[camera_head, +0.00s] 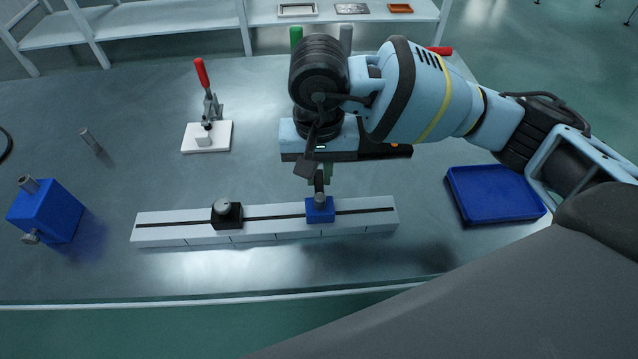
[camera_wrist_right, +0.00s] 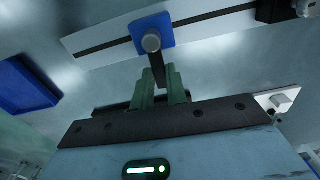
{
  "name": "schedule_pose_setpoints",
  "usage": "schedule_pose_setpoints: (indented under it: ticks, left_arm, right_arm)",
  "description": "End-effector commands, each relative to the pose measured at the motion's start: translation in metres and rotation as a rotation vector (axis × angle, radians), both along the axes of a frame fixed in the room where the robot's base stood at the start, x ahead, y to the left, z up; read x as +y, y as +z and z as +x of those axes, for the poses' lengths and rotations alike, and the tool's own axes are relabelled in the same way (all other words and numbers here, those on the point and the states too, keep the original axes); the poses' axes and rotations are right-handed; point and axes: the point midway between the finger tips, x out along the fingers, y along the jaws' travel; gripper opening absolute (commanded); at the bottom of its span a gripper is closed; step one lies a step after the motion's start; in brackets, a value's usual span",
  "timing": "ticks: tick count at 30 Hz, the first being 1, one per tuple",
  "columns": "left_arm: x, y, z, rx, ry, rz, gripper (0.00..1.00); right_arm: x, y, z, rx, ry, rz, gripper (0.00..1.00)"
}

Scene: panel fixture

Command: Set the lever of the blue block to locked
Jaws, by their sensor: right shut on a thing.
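The blue block (camera_head: 320,212) sits on the slotted white rail (camera_head: 270,235), toward its right end. It also shows in the right wrist view (camera_wrist_right: 165,27), with a round grey knob (camera_wrist_right: 151,42) on top. Its dark lever (camera_wrist_right: 158,70) runs from the knob toward my gripper, pointing to the far side of the rail. My right gripper (camera_wrist_right: 161,88) has its green fingers closed around the lever's outer end. In the head view the right gripper (camera_head: 321,176) is just behind the blue block, and my wrist partly hides it. My left gripper is not in view.
A black block (camera_head: 227,214) with a knob sits left on the same rail. A blue tray (camera_head: 494,194) lies to the right. A red-handled clamp (camera_head: 207,100) on a white base, a grey peg (camera_head: 90,140) and a larger blue box (camera_head: 46,211) stand to the left.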

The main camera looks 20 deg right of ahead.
Motion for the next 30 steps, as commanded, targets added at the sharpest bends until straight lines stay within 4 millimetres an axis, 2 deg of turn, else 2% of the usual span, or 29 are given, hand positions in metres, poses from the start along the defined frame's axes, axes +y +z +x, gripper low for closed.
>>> schedule_pose_setpoints:
  ticks: [8,18,30]
  left_arm:
    - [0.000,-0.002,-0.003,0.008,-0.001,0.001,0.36]
    - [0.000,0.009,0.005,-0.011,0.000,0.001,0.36]
    - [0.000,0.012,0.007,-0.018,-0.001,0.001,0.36]
  right_arm:
    - [-0.001,0.000,0.000,0.001,-0.014,0.000,0.00]
    - [-0.009,0.001,-0.005,0.001,-0.276,0.001,0.00]
    - [-0.010,0.000,-0.006,0.002,-0.311,0.001,0.00]
